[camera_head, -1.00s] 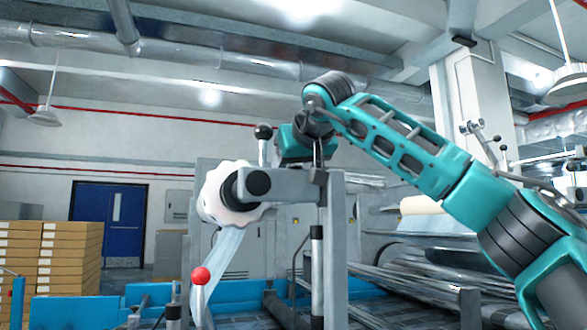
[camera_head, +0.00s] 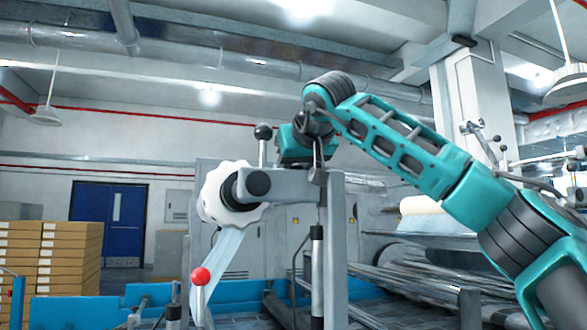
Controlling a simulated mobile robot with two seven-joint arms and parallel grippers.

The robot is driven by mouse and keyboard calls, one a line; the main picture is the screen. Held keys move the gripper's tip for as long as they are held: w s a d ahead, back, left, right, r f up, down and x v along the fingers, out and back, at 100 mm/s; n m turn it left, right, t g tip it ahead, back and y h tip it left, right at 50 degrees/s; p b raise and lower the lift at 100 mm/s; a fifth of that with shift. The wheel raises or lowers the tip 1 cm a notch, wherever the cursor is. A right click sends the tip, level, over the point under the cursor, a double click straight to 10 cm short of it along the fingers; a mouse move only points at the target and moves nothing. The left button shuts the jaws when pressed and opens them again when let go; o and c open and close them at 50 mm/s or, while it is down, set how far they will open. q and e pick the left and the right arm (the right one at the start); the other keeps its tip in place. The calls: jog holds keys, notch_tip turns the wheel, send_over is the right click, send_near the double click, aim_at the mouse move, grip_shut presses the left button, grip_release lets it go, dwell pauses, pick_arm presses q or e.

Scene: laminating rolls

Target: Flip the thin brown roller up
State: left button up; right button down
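My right arm comes in from the right and reaches over the machine frame. Its gripper (camera_head: 318,172) points down at the top of the grey upright post, and the fingertips are small and partly lost against the frame, so I cannot tell whether it is open or shut. No thin brown roller can be made out clearly. My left gripper is not in view.
A white notched roll (camera_head: 217,200) with film hanging from it sits left of the grey post (camera_head: 335,245). A black-knobbed lever (camera_head: 263,133) stands above it. A red-knobbed lever (camera_head: 200,276) is at the lower left. Stacked boxes (camera_head: 52,255) stand at the far left.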

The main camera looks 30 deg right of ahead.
jog(key=r+p, duration=0.2)
jog(key=r+m+p, duration=0.1)
jog(key=shift+d+r+y+p, duration=0.25)
jog(key=shift+r+y+p, duration=0.05)
jog(key=shift+y, duration=0.1)
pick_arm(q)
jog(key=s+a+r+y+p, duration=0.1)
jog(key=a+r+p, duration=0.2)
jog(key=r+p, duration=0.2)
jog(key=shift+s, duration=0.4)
pick_arm(e)
jog(key=shift+m+t+y, duration=0.3)
jog(key=shift+m+y, duration=0.2)
jog(key=shift+m, duration=0.4)
jog(key=r, duration=0.1)
jog(key=d+r, duration=0.1)
jog(key=r, duration=0.3)
jog(key=shift+s+d, duration=0.3)
jog(key=shift+s, duration=0.05)
jog(key=c, duration=1.1)
grip_release()
jog(key=o, duration=0.3)
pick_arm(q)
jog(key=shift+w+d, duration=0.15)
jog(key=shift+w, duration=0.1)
pick_arm(e)
jog(key=shift+w+f, duration=0.1)
jog(key=shift+f, duration=0.05)
